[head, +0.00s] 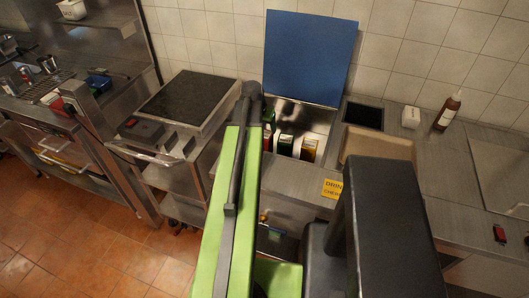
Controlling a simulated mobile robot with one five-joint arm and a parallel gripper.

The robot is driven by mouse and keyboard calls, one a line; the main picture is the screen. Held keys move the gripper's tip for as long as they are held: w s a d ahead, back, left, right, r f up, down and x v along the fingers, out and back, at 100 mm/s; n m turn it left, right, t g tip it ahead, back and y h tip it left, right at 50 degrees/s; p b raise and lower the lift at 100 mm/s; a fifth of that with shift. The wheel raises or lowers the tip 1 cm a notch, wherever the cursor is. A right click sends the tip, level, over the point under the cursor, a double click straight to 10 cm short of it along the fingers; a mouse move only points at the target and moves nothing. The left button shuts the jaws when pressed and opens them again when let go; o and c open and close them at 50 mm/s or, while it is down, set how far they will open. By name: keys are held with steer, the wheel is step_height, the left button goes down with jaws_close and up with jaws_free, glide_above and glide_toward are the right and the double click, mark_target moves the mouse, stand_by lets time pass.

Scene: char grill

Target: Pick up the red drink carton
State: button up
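A red carton (267,136) stands in the open steel well (318,118) in the counter, under the raised blue lid (308,52). It is small in the head view and partly covered by my green arm. A green carton (269,115), a white-topped dark carton (285,144) and an orange-yellow carton (308,149) stand close around it. My arm reaches up the middle of the picture, its dark far end left of the well. I cannot make out my gripper's fingers.
Left of the well is a steel cart with a dark hot plate (185,97). To the right are a beige board (376,146), a white box (411,117) and a brown bottle (448,112). A small red object (500,234) lies on the right counter.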

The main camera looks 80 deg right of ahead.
mark_target(266, 133)
steer(key=b+x, duration=0.3)
steer(key=x, duration=0.2)
steer(key=shift+f, duration=0.2)
steer(key=b+x, duration=0.5)
steer(key=shift+w+a+f, duration=0.1)
steer(key=shift+w+f, duration=0.1)
steer(key=shift+w, duration=0.05)
steer(key=shift+r, duration=0.15)
steer(key=c, duration=1.5)
step_height(266, 133, up, 10)
steer(key=p, duration=1)
steer(key=shift+r, duration=0.2)
